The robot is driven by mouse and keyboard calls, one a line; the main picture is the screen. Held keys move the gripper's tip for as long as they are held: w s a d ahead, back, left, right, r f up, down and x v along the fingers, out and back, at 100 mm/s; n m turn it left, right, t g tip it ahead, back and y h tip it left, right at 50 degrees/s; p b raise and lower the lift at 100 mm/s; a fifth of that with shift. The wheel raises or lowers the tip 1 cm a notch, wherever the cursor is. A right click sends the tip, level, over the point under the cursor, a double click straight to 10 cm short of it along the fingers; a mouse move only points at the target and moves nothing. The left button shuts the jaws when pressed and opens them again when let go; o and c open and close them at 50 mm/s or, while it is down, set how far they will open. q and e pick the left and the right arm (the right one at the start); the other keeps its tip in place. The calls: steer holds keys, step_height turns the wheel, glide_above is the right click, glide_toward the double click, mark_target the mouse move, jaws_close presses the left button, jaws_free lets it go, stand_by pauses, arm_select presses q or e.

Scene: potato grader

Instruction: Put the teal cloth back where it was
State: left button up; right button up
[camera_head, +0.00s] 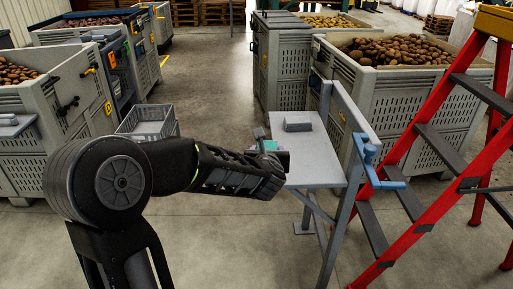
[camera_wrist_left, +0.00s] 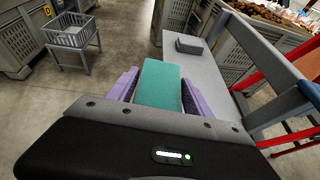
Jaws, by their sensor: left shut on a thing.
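The teal cloth (camera_wrist_left: 160,84) is a folded, block-like piece between the two purple fingers of my left gripper (camera_wrist_left: 158,92). The gripper is shut on it. In the head view the left gripper (camera_head: 272,158) is at the left edge of a small grey table (camera_head: 318,168), and only a little of the teal cloth (camera_head: 268,145) shows. In the wrist view the cloth overlaps the near left edge of the tabletop (camera_wrist_left: 215,75); whether it touches the top cannot be told. My right gripper is not in view.
A grey block (camera_head: 298,122) lies at the table's back. An upright frame with a blue clamp (camera_head: 370,152) bounds its right side, with a red ladder (camera_head: 440,150) beyond. Potato bins (camera_head: 385,90) stand behind. A grey basket (camera_head: 148,122) stands left. The tabletop's middle is clear.

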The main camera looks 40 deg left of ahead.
arm_select(q)
steer(key=d+f+m+t+h+p, duration=0.1)
steer(key=d+f, duration=0.4)
steer(key=d, duration=0.5)
steer(key=d+f+m+t+h+p, duration=0.1)
steer(key=d+f+m+h+p, duration=0.3)
steer(key=d, duration=0.6)
steer(key=shift+w+d+f+m+h, duration=0.15)
steer(key=shift+d+f+m+h, duration=0.15)
steer(key=shift+f+m+h, duration=0.45)
steer(key=shift+d+r+h, duration=0.1)
steer(key=shift+r+h, duration=0.1)
steer(key=shift+h, duration=0.15)
